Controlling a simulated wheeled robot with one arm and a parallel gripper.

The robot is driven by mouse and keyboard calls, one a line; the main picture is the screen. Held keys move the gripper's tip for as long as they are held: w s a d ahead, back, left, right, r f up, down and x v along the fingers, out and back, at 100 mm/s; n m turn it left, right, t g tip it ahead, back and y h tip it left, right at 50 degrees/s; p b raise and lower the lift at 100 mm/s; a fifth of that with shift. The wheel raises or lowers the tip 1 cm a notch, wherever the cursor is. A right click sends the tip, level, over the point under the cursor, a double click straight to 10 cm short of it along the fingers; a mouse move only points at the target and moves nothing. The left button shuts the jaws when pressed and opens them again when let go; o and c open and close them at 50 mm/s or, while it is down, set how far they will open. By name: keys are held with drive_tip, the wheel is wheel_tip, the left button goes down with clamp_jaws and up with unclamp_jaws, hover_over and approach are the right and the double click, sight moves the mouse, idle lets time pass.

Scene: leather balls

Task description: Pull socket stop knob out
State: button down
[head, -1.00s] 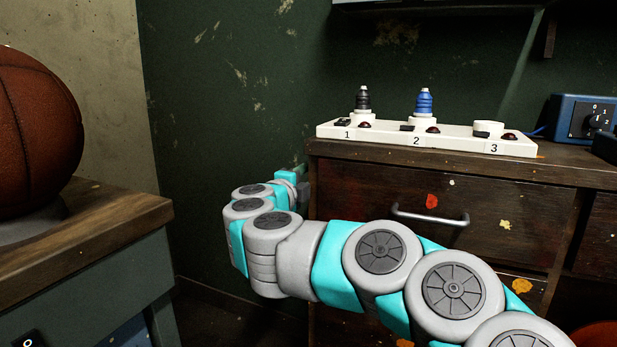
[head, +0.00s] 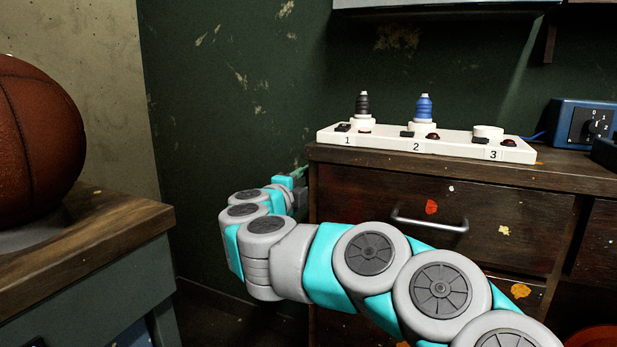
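A white socket strip (head: 455,148) lies on top of the wooden cabinet, with places marked 1, 2 and 3. A black plug (head: 363,107) stands upright in socket 1 and a blue plug (head: 424,108) in socket 2. Socket 3 (head: 488,132) is empty. I cannot tell which is the stop knob. My gripper (head: 299,181) is left of the cabinet, below and apart from the strip. Its fingers are mostly hidden behind my wrist.
The wooden cabinet (head: 350,205) has a drawer with a metal handle (head: 430,221). A blue box with a dial (head: 582,124) stands at its right end. A basketball (head: 38,140) rests on a wooden table (head: 110,230) at the left. The green wall is behind.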

drive_tip(key=shift+a, duration=0.2)
drive_tip(key=shift+c, duration=2.1)
unclamp_jaws()
drive_tip(key=v, duration=0.7)
drive_tip(key=shift+s+a+p, duration=0.15)
drive_tip(key=shift+s+p, duration=0.15)
drive_tip(key=shift+p, duration=0.05)
